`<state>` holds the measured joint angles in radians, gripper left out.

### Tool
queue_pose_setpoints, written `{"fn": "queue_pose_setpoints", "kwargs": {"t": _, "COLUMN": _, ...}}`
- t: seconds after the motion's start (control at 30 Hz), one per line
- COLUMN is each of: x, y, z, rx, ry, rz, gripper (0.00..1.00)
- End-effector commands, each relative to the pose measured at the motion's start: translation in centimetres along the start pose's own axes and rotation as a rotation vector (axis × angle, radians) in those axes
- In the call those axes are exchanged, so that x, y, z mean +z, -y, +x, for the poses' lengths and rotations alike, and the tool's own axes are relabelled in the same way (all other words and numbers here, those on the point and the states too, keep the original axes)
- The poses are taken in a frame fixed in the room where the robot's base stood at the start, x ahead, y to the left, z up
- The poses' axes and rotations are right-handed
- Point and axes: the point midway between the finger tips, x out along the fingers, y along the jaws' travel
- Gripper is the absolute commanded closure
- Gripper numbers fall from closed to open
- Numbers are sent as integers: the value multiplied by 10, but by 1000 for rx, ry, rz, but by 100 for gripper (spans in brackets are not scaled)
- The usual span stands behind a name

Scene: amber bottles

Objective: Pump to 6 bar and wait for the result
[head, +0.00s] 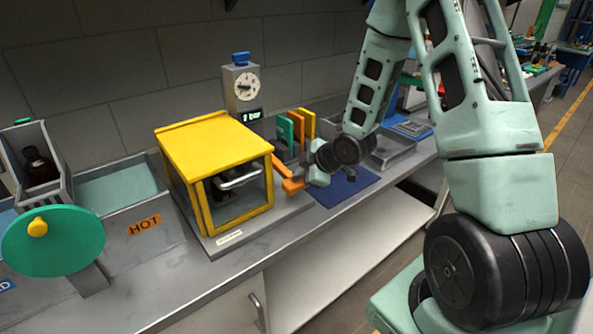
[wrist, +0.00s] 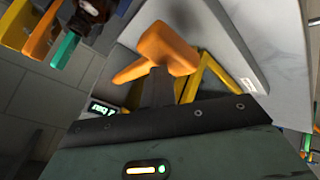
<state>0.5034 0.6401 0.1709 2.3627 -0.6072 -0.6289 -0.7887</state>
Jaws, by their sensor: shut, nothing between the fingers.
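A yellow box (head: 215,150) with a clear front pane and a metal handle stands on the counter; a dark shape inside is hard to make out. Behind it is a grey gauge unit (head: 242,88) with a round dial and a small display (head: 250,115) that reads a digit and "bar"; the digit looks like 1 but is small. An orange pump handle (head: 293,185) sits at the box's right side. My gripper (head: 312,176) is shut and empty beside the handle. In the wrist view, the closed fingers (wrist: 158,88) reach the orange handle (wrist: 165,50); whether they touch is unclear.
Green and orange upright plates (head: 291,133) stand right of the gauge, near a blue mat (head: 342,187). The counter's front edge is near.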

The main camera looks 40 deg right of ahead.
Motion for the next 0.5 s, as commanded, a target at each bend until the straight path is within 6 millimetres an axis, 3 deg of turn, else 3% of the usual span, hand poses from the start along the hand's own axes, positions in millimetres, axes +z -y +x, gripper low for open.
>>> {"fn": "queue_pose_setpoints", "kwargs": {"t": 0.5, "x": 4, "y": 4, "z": 5, "rx": -3, "ry": 2, "rz": 1, "gripper": 100}}
